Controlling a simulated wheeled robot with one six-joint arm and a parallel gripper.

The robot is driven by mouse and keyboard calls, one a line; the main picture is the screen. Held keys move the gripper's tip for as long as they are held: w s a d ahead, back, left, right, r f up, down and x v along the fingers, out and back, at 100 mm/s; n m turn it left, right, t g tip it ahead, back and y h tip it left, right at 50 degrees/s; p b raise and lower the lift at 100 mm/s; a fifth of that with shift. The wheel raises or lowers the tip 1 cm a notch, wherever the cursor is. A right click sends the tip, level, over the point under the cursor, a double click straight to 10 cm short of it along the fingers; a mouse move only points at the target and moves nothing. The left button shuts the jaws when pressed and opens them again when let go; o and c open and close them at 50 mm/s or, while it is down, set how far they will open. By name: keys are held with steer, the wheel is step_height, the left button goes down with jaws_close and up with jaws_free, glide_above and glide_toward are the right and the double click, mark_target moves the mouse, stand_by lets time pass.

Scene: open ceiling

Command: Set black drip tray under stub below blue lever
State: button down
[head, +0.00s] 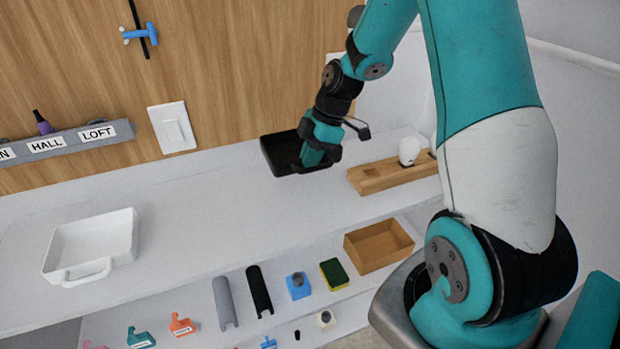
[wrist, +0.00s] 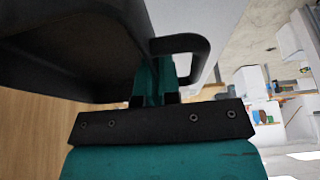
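The black drip tray (head: 271,157) is in front of the wooden wall, right of the white wall plate. My gripper (head: 311,156) is at the tray's right side. In the wrist view, the fingers (wrist: 155,82) are closed around the handle of the tray (wrist: 65,55), whose dark underside fills the upper left. Whether the tray touches the counter is unclear. The blue lever (head: 140,34) is on a thin black pipe at the upper left. The pipe's short stub (head: 146,52) ends just below the lever, well left of the tray.
A white handled dish (head: 92,245) sits on the counter at left. A label rail (head: 70,143) and a white wall plate (head: 172,128) are on the wall. A wooden holder (head: 380,176) is right of my gripper. A lower shelf holds several small items. The counter below the stub is clear.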

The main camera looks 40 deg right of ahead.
mark_target(305, 196)
step_height(305, 196, down, 7)
steer(key=shift+f+p, duration=0.2)
steer(key=shift+p, duration=0.2)
steer(key=shift+f, duration=0.2)
steer(key=c, duration=1.3)
jaws_free()
steer(key=shift+r, duration=0.1)
steer(key=shift+c, duration=0.2)
steer(key=shift+r, duration=0.1)
